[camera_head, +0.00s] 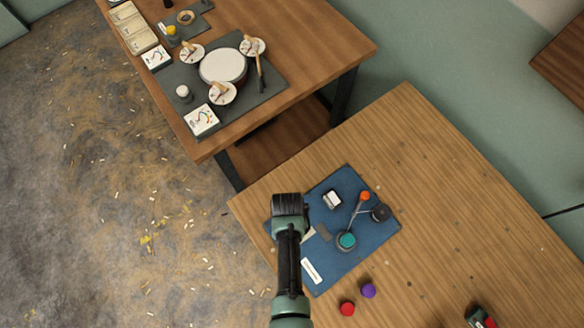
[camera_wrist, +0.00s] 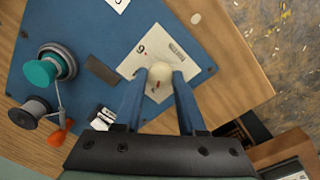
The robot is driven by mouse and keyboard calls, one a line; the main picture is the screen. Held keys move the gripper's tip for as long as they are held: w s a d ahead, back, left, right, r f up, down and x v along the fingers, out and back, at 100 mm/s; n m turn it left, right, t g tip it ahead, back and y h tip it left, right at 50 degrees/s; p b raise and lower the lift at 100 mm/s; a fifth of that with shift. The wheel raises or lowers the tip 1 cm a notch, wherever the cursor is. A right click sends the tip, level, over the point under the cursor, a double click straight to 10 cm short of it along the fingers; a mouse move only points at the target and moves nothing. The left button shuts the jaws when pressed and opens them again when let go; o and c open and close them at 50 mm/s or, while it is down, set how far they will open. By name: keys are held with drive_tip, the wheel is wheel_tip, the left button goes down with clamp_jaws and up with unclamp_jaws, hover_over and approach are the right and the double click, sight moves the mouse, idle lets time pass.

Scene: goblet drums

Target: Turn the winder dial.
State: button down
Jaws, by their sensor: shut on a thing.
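In the wrist view, the two blue fingers of my gripper (camera_wrist: 158,92) are shut on a cream dial knob (camera_wrist: 158,78). The knob stands on a pale square plate (camera_wrist: 133,62) with a "9" mark and a small striped patch. In the head view, my gripper (camera_head: 290,208) is over the left edge of a blue mat (camera_head: 340,265), and my arm hides the knob. To the right on the mat are a teal spool (camera_head: 346,240), an orange knob (camera_head: 365,196) and a dark spool (camera_head: 381,212), with thin rods between them. The knob's exact turn angle cannot be told.
A black-and-white block (camera_head: 332,200) and a white label card (camera_head: 311,270) lie on the mat. Red (camera_head: 347,309) and purple (camera_head: 368,290) pieces lie in front of it. The wooden table (camera_head: 455,205) is mostly clear to the right. Another table with drum parts stands at the back left.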

drive_tip(key=c, duration=0.5)
unclamp_jaws()
drive_tip(key=shift+r, duration=0.1)
wheel_tip(320, 180, up, 13)
drive_tip(key=shift+a, duration=0.2)
drive_tip(key=shift+w, duration=0.1)
